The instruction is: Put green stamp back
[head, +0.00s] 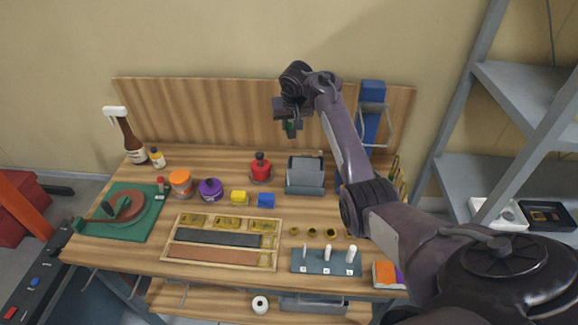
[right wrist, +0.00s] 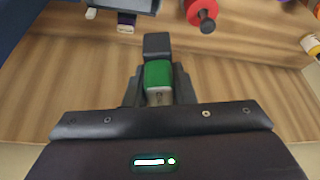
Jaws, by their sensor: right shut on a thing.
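My right gripper (head: 289,117) is raised high above the back of the workbench, in front of the wooden back panel. It is shut on the green stamp (right wrist: 158,75), which shows between its fingers in the right wrist view. In the head view only a small dark green part of the stamp (head: 290,127) shows below the gripper. A slate-blue holder (head: 325,270) with upright white-topped pegs stands at the front right of the bench. I cannot tell which place belongs to the stamp. My left gripper is not in view.
A wooden tray (head: 166,253) with dark and brown bars lies mid-front. My right arm hides part of the bench's right side.

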